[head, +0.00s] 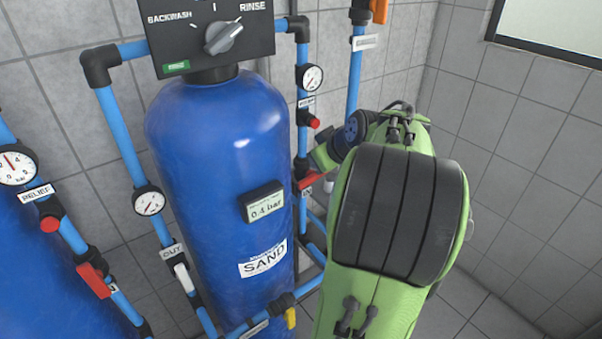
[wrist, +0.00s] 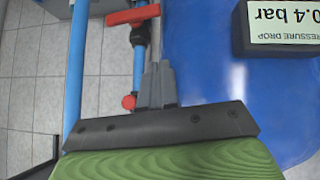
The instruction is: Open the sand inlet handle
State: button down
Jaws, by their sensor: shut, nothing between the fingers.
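The blue sand tank (head: 215,200) stands in the middle of the head view, labelled SAND. A red valve handle (head: 308,181) sits on the blue pipe at its right side, partly hidden by my arm. In the wrist view this red handle (wrist: 132,15) lies crosswise to its pipe at the top. My gripper (wrist: 158,66) is shut and empty. In the picture its fingertips are just below and right of the handle, with no visible grip on it. Whether they touch it cannot be told. In the head view my fingers are hidden.
A display reading 0.4 bar (head: 263,201) is on the tank front. A red knob (wrist: 129,101) shows left of my fingers. A pressure gauge (head: 310,77) and pipes flank the tank. A second blue tank (head: 50,270) stands left. Tiled walls close the back and right.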

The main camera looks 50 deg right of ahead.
send_over(301, 186)
jog(key=s+a, duration=0.1)
notch_tip(301, 186, down, 7)
jog(key=f, duration=0.4)
jog(key=shift+s+d+f, duration=0.1)
jog(key=shift+s+d, duration=0.1)
jog(key=f+b, duration=0.1)
jog(key=b, duration=0.1)
jog(key=h+b, duration=0.1)
jog(key=b, duration=0.2)
jog(key=shift+w+a+f+n, duration=0.1)
jog(key=shift+a+f+n, duration=0.2)
jog(key=shift+f, duration=0.1)
jog(key=b, duration=0.2)
jog(key=shift+a+f+b, duration=0.15)
jog(key=shift+f+b, duration=0.15)
jog(key=shift+f, duration=0.1)
jog(key=shift+r, duration=0.15)
